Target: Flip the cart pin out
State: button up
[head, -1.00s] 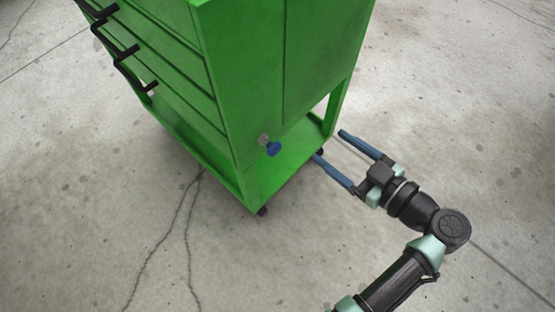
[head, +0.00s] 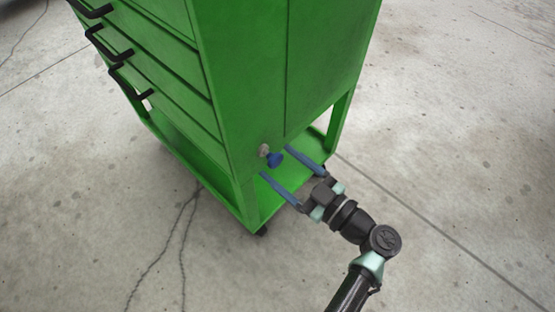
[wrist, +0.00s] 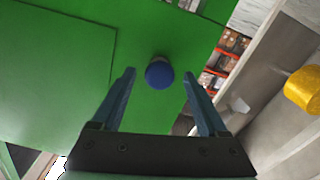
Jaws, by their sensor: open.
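The green cart (head: 240,90) stands on the concrete floor, and its side panel fills much of the wrist view (wrist: 50,70). The cart pin (head: 274,160) is a blue knob on a short grey stem, low on the cart's side near the front corner. In the wrist view the blue knob (wrist: 159,74) shows end-on, between and just beyond my fingertips. My gripper (head: 275,160) is open, with its two blue fingers pointing at the cart side around the pin's position. The fingers appear apart from the knob, and nothing is held.
The cart has several drawers with black handles (head: 117,54) on its left face and an open lower shelf (head: 190,155). The wrist view shows red shelving with boxes (wrist: 222,62) and a yellow object (wrist: 303,90) at the right. The floor around the cart is clear.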

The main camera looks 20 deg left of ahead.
jog(key=shift+x, duration=0.9)
jog(key=shift+c, duration=0.3)
grip_shut()
